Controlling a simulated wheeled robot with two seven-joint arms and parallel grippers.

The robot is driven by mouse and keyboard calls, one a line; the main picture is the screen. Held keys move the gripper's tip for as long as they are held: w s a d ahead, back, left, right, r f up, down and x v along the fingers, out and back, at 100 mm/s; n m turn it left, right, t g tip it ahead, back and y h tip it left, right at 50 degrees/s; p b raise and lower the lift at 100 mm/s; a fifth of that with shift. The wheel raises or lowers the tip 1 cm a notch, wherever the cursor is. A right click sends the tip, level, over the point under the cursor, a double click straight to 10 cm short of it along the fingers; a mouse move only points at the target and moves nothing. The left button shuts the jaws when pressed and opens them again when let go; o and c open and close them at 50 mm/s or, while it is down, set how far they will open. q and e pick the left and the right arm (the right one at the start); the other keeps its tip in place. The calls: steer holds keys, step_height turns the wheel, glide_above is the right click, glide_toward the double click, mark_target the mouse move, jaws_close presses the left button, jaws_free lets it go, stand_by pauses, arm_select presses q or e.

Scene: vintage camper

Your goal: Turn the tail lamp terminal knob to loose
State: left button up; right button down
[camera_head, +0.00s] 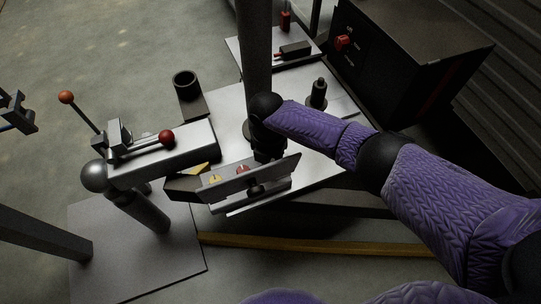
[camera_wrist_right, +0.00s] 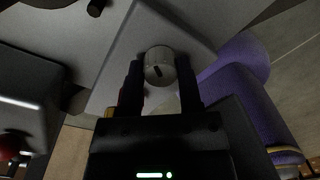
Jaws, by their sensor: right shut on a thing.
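My right gripper (camera_wrist_right: 160,80) is shut on a round grey knob (camera_wrist_right: 159,60), with one finger on each side of it. The knob has a ridged rim and a short dark mark on its face. It stands on a pale flat plate (camera_wrist_right: 115,75). In the head view my right gripper (camera_head: 268,152) reaches down behind a tilted metal panel (camera_head: 225,192), and I cannot make out the knob there. No lettering around the knob is readable.
A red part (camera_head: 242,169) and a yellow part (camera_head: 215,179) sit close to the gripper by the panel. A black cabinet (camera_head: 400,60) stands at the back right. A dark post (camera_head: 255,40) rises close behind the gripper.

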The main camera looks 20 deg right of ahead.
steer(key=shift+n, duration=2)
arm_select(q)
steer(key=shift+w+f, duration=0.2)
steer(key=shift+w, duration=0.25)
arm_select(e)
steer(key=shift+a, duration=0.1)
arm_select(q)
steer(key=shift+s+r, duration=0.15)
steer(key=shift+s, duration=0.25)
arm_select(e)
steer(key=shift+n, duration=0.3)
steer(key=shift+c, duration=1.4)
jaws_free()
